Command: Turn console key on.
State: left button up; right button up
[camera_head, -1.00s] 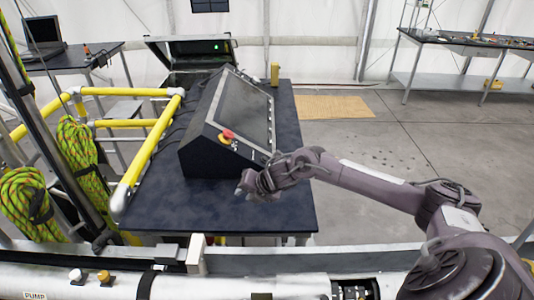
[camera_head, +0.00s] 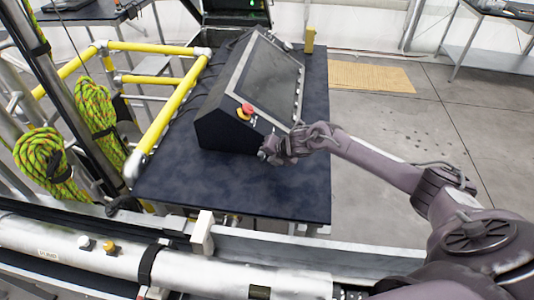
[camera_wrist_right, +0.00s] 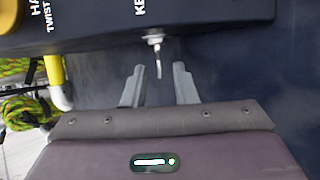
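The console (camera_head: 228,115) is a black box with a slanted screen, standing on a dark table. In the right wrist view its front face (camera_wrist_right: 90,18) shows white lettering, partly cut off, beginning "KE". A small silver key (camera_wrist_right: 157,58) sticks out below that lettering. My right gripper (camera_wrist_right: 158,80) is open, its two fingers apart on either side of the key's line, with the key's end between or just ahead of the tips; contact does not show. In the head view my right gripper (camera_head: 266,156) is at the console's lower right corner. My left gripper is not in view.
A red and yellow knob (camera_head: 245,111) sits on the console's front panel. Yellow railings (camera_head: 165,115) and coiled green ropes (camera_head: 42,160) are at the left. The dark table (camera_head: 235,188) is bare in front of the console.

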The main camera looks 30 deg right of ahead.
jog(key=shift+w+a+f, duration=0.1)
jog(key=shift+w+f, duration=0.15)
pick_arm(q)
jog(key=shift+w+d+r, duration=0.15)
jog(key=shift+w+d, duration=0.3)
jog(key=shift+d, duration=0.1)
pick_arm(e)
grip_shut()
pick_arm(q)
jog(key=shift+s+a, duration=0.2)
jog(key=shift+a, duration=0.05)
pick_arm(e)
jog(key=shift+f, duration=0.1)
